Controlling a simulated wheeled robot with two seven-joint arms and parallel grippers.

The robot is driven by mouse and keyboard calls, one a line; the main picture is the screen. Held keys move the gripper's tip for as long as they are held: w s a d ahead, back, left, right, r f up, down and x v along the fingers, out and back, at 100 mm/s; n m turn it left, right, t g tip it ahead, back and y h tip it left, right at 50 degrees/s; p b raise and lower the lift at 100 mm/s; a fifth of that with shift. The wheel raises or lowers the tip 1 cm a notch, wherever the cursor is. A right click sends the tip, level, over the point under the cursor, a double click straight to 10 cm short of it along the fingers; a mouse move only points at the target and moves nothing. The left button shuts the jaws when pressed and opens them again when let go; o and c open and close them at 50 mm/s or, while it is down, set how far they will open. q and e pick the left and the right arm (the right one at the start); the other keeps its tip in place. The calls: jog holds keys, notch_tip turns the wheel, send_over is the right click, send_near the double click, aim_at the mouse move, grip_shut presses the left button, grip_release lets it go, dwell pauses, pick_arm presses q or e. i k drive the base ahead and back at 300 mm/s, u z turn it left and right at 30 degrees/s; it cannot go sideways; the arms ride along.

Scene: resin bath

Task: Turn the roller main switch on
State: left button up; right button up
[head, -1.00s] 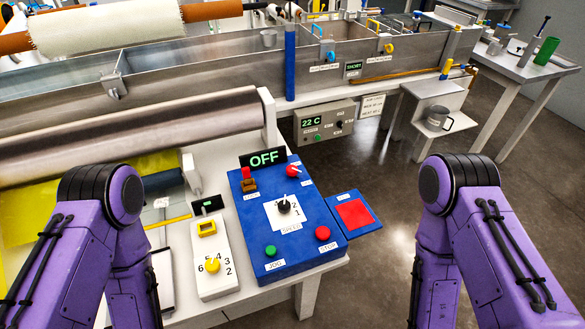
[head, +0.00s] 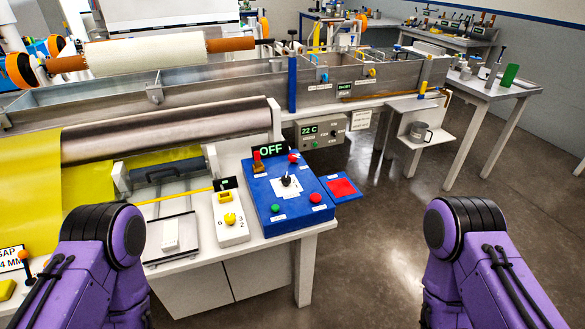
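The blue control box (head: 291,193) stands on the white bench near the middle of the head view. A black display (head: 270,149) at its back edge reads OFF in green. A red rotary knob (head: 293,157) sits at its back right corner and a red-topped brown switch (head: 258,163) at its back left. The small labels are too small to read, so I cannot tell which is the main switch. A black speed knob (head: 286,181) is in the middle, with a green button (head: 276,208) and a red button (head: 315,198) in front. Only my purple arms show; neither gripper is in view.
A white panel with a yellow knob (head: 230,219) stands left of the box, and a red pad (head: 342,187) is on its right. A metal roller (head: 170,131) and yellow sheet (head: 92,200) lie behind and left. Open floor (head: 380,230) is at the right.

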aim_at(291, 157)
jog(key=u, duration=1)
jog(key=i, duration=0.65)
jog(key=z, duration=0.45)
